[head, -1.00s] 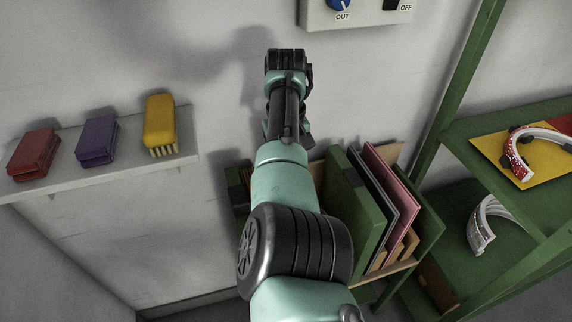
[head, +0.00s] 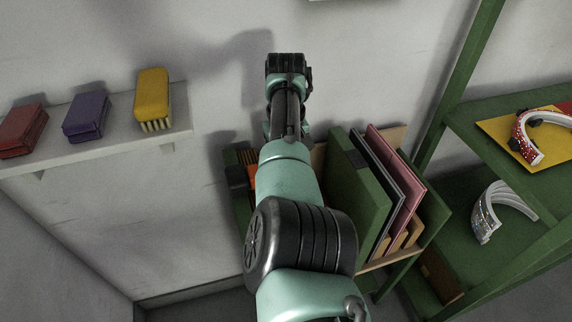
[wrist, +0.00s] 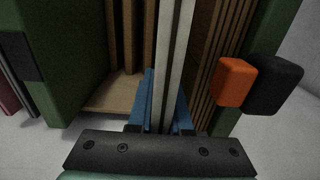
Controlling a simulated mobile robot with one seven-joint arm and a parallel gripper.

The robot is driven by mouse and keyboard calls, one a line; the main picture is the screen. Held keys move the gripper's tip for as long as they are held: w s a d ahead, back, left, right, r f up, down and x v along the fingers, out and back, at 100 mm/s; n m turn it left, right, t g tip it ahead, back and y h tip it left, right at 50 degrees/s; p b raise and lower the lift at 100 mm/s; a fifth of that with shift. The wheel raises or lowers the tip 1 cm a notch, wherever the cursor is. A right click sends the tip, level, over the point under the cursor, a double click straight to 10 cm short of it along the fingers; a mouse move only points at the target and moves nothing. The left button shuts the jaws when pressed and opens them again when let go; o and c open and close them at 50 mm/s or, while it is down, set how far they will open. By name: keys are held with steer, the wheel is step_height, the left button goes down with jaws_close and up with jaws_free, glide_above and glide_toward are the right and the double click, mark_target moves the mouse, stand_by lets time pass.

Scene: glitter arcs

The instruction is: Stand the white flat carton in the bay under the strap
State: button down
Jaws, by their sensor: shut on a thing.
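My gripper (wrist: 165,118) has blue fingers and is shut on the white flat carton (wrist: 166,55), which shows edge-on and upright in the wrist view. The carton reaches up between slotted wooden walls of the green rack (wrist: 268,30); its far end is out of frame. I cannot tell whether it touches the rack floor (wrist: 112,95). In the head view my arm hides the carton and the gripper. An orange block (wrist: 235,82) and a black block (wrist: 275,85) stick out at the rack's right panel; I cannot tell whether either is part of the strap.
In the head view, a thick green divider (head: 352,190) and grey and pink flat items (head: 405,175) stand in the rack. Green shelving (head: 470,180) holds headbands at right. A wall shelf (head: 120,140) with brushes is at left.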

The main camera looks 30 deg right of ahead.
step_height(320, 180, down, 6)
steer(key=b, duration=0.4)
steer(key=shift+b, duration=0.35)
steer(key=c, duration=0.8)
jaws_free()
steer(key=shift+o, duration=0.2)
steer(key=shift+r, duration=0.15)
step_height(320, 180, up, 13)
steer(key=shift+f+p, duration=0.1)
steer(key=shift+p, duration=0.8)
